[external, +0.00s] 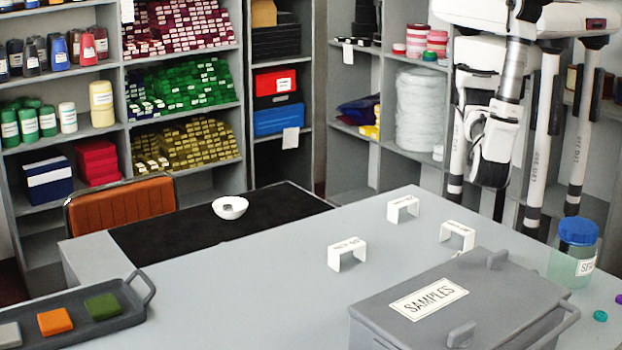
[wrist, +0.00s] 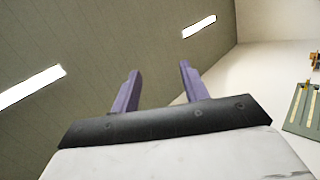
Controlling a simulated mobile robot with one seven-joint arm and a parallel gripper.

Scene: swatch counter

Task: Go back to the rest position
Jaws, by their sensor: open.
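My gripper (wrist: 158,72) shows in the wrist view with its two purple fingers apart and nothing between them. Behind the fingers are a grey panelled ceiling and two bright light strips, so the wrist camera faces upward. In the external view my white and black arm is folded close to my body at the upper right, behind the counter (external: 240,275). I cannot make out the fingertips there. No part of the arm is seen touching anything on the counter.
A grey SAMPLES box (external: 385,307), a blue-lidded jar (external: 578,232) and three white stands (external: 347,254) are on the counter. A dark tray (external: 105,335) holds coloured swatches. A white bowl (external: 230,208) sits on a black mat (external: 165,240). Shelves (external: 185,112) line the back.

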